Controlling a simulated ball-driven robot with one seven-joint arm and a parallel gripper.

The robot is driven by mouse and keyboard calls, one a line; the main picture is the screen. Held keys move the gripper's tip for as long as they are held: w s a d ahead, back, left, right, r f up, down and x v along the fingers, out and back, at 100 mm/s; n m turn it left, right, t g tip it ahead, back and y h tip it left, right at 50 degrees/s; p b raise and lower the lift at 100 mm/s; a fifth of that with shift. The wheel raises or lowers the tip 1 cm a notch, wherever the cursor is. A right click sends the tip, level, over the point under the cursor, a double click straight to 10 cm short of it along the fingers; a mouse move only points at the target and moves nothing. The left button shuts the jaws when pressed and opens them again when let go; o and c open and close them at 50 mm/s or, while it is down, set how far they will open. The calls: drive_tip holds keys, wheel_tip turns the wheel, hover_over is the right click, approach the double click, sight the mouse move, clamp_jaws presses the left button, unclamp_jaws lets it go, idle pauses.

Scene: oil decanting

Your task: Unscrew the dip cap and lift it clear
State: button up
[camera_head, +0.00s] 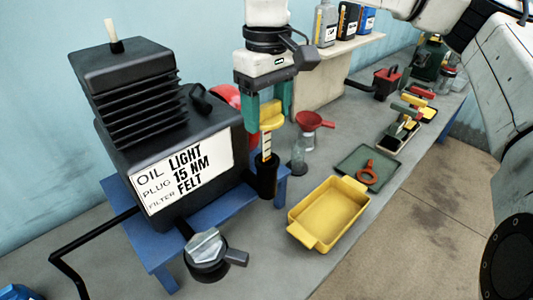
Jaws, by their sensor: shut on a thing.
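The yellow dip cap (271,113) is between the teal fingers of my gripper (268,108), which are shut on it. A pale, marked dipstick (266,146) hangs straight down below the cap. Its lower end meets the mouth of a black filler tube (267,177) at the right side of the engine. The cap itself is well above the tube's mouth. I cannot tell whether the stick's tip is inside the tube or just in front of it.
The black engine (140,110) stands on a blue stand (222,202). Bottles (326,24) stand on a shelf behind.

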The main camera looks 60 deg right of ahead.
drive_tip(key=shift+r+p, duration=1.6)
drive_tip(key=shift+r, duration=1.3)
